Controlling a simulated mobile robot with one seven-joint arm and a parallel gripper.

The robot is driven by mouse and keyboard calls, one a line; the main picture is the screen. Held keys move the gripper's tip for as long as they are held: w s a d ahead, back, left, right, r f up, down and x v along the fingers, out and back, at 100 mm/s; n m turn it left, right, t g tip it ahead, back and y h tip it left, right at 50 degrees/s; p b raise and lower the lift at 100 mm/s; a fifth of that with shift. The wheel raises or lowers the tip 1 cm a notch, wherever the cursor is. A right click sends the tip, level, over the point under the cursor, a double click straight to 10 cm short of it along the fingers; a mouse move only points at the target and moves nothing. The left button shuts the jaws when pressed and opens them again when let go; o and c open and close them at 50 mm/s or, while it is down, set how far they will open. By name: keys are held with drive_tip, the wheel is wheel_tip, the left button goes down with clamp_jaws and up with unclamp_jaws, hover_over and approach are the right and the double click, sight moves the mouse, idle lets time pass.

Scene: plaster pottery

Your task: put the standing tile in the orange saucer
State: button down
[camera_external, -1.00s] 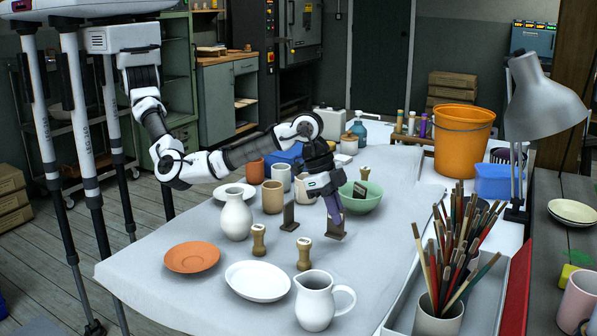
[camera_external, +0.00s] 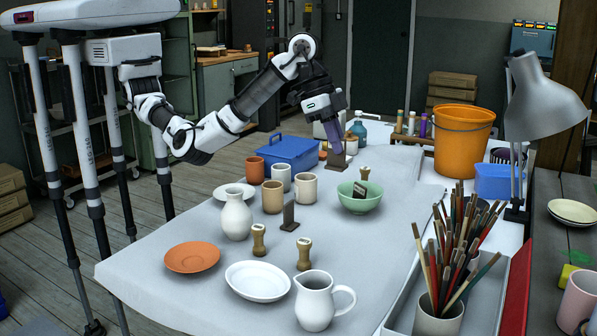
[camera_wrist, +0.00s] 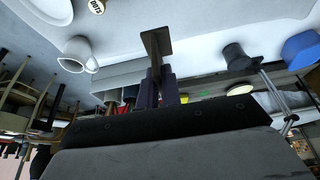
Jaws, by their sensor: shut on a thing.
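My gripper (camera_external: 335,152) is shut on a dark grey-brown tile (camera_external: 339,163) and holds it up in the air, behind the green bowl in the picture. In the wrist view the tile (camera_wrist: 157,42) shows as a T-shape with a flat foot, gripped between the fingers (camera_wrist: 158,88). The orange saucer (camera_external: 192,257) lies empty at the left front of the table, far from my gripper. Another dark tile (camera_external: 289,217) stands upright on the table near the middle. A dark tile (camera_external: 360,189) also shows in the green bowl (camera_external: 371,203).
A white vase (camera_external: 236,217), several cups and a white plate stand between my gripper and the saucer. Two wooden stamps (camera_external: 259,240), a white oval dish (camera_external: 258,281) and a white pitcher (camera_external: 315,302) are at the front. A blue toolbox (camera_external: 291,153) is behind the cups.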

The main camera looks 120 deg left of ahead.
drive_tip(key=s+d+r+n+y+b, duration=0.1)
drive_tip(key=s+d+n, duration=0.25)
drive_tip(key=d, duration=0.25)
drive_tip(key=s+d+n+y+b, duration=0.1)
drive_tip(key=s+d+n, duration=0.1)
drive_tip(key=s+d, duration=0.35)
drive_tip(key=n+g+y+b, duration=0.2)
drive_tip(key=n+g+b, duration=0.1)
drive_tip(key=n, duration=0.5)
hover_over(193, 263)
wheel_tip(193, 263, down, 19)
drive_tip(key=shift+f, duration=0.2)
drive_tip(key=shift+f, duration=0.3)
drive_tip(key=c, duration=2)
unclamp_jaws()
drive_tip(key=o, duration=0.4)
